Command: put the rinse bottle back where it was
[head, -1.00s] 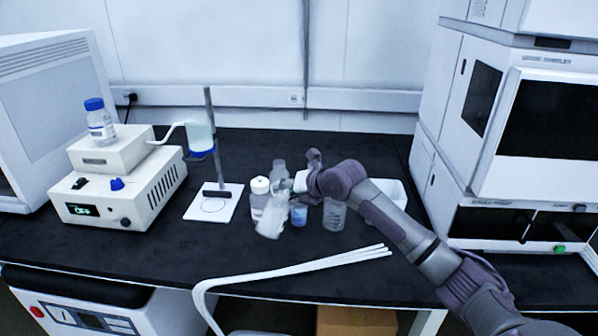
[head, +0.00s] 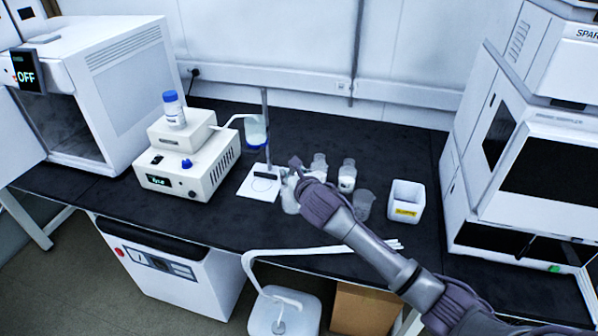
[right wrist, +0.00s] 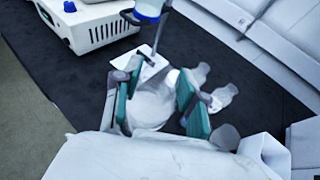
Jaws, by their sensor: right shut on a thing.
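My right gripper (head: 300,180) is above the bench in the head view, just right of the white plate (head: 257,190). In the right wrist view its two green-padded fingers (right wrist: 153,95) are shut on a whitish, translucent bottle (right wrist: 150,108), which looks like the rinse bottle. In the head view this bottle (head: 290,201) is partly hidden by the gripper. I cannot tell whether its base touches the bench. My left gripper is not in view.
Two clear bottles, one behind (head: 320,166) and one right (head: 347,176), a beaker (head: 364,204) and a white bin (head: 405,201) stand to the right. A pump box (head: 187,172) with a blue-capped bottle (head: 173,110) is at left. Bare bench lies in front of the plate.

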